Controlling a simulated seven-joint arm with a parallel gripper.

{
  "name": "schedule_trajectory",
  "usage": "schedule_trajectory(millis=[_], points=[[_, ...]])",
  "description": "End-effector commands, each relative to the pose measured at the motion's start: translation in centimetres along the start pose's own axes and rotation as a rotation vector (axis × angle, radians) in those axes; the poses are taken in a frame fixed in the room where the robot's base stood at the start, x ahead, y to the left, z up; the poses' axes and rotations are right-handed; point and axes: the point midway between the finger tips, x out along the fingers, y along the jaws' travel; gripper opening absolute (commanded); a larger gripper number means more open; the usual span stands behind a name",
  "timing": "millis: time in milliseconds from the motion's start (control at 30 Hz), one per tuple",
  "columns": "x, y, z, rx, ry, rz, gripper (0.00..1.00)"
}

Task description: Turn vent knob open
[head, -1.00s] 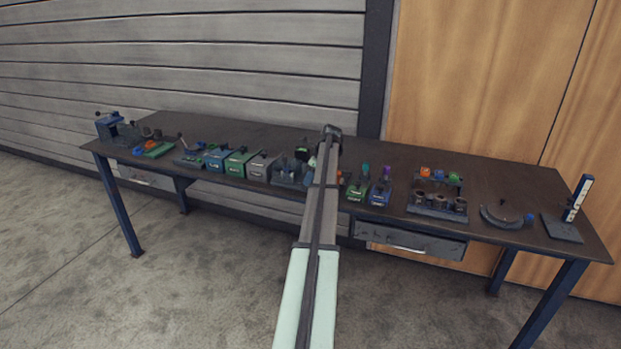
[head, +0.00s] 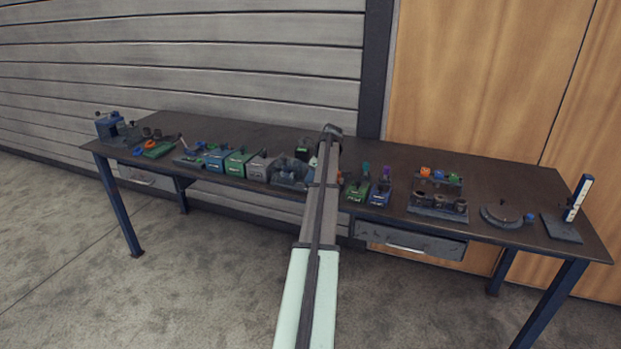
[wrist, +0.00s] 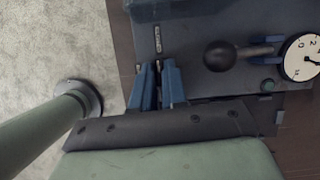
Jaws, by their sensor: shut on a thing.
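In the wrist view my gripper (wrist: 159,70) has its two blue fingers close together at the near edge of a dark blue-grey fixture (wrist: 186,35). They are shut on a small part, which I take to be the vent knob; the fingers hide it, and its angle cannot be told. A small pale label strip (wrist: 157,40) lies just beyond the fingertips. In the head view my own arm covers the middle of the bench, and the gripper cannot be made out.
A black ball-ended lever (wrist: 220,55) and a white dial gauge (wrist: 303,60) stand right of the fingers. Other fixtures line the bench (head: 500,180) on both sides. Bare floor shows at left in the wrist view.

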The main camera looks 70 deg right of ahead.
Motion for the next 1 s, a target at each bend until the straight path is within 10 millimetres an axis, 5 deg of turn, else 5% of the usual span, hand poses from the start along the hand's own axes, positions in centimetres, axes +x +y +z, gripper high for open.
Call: schedule_trajectory(millis=[1000], points=[[0.24, -0.59, 0.36, -0.829, -0.002, 0.347, 0.00]])
